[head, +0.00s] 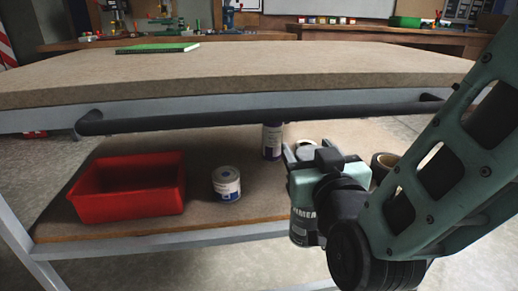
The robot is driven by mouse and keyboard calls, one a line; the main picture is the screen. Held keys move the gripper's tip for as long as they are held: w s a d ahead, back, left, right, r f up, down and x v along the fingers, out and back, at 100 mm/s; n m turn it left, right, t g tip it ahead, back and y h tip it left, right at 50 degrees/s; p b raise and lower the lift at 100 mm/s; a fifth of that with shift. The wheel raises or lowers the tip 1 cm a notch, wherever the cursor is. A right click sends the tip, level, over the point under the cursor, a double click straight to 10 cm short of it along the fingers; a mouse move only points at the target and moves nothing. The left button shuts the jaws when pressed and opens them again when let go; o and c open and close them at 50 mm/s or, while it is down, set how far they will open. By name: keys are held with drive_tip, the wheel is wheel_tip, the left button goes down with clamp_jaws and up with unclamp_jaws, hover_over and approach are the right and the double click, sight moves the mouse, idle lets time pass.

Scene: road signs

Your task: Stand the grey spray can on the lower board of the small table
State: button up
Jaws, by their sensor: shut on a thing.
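My gripper (308,155) is in the head view, right of centre, in front of the small table. The small table's upper board (250,72) is above and behind the gripper.
On the lower board are a red bin (128,190) at left, a white tin (227,184), a purple can (272,141) farther back, and a tape roll (382,164) partly behind my arm. A dark rail (260,113) crosses above. Bare board lies between the tin and gripper.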

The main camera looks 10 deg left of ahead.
drive_tip(key=f+b+x, duration=0.3)
drive_tip(key=b+x, duration=0.1)
drive_tip(key=x, duration=1.4)
drive_tip(key=shift+f, duration=0.2)
drive_tip(key=shift+f, duration=0.15)
drive_tip(key=o, duration=1.7)
drive_tip(key=shift+s, duration=0.1)
drive_tip(key=shift+c, duration=0.2)
